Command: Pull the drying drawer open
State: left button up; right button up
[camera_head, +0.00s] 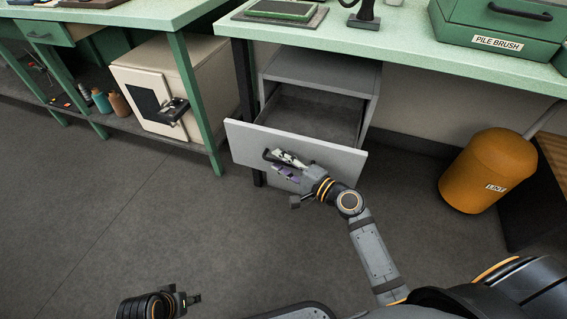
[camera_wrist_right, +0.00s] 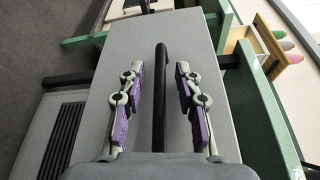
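The drying drawer (camera_head: 240,139) is a light grey drawer in a grey cabinet (camera_head: 325,70) under the green-topped bench. It stands pulled out, with its empty dark inside (camera_head: 315,112) showing. My right gripper (camera_head: 278,163) is at the drawer front. In the right wrist view, its purple-padded fingers (camera_wrist_right: 159,72) are open on either side of the black bar handle (camera_wrist_right: 160,105), with a visible gap on each side. My left gripper (camera_head: 188,299) is low at the left of the head view, away from the drawer; its fingers are too small to judge.
A cream cabinet (camera_head: 205,65) stands left of the drawer, beside a green bench leg (camera_head: 197,105). An orange lint bin (camera_head: 487,165) stands at the right. A green pile brush box (camera_head: 490,30) sits on the bench. The floor before the drawer is clear.

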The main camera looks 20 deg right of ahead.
jog(key=v, duration=0.7)
jog(key=shift+s, duration=0.15)
jog(key=shift+d, duration=0.1)
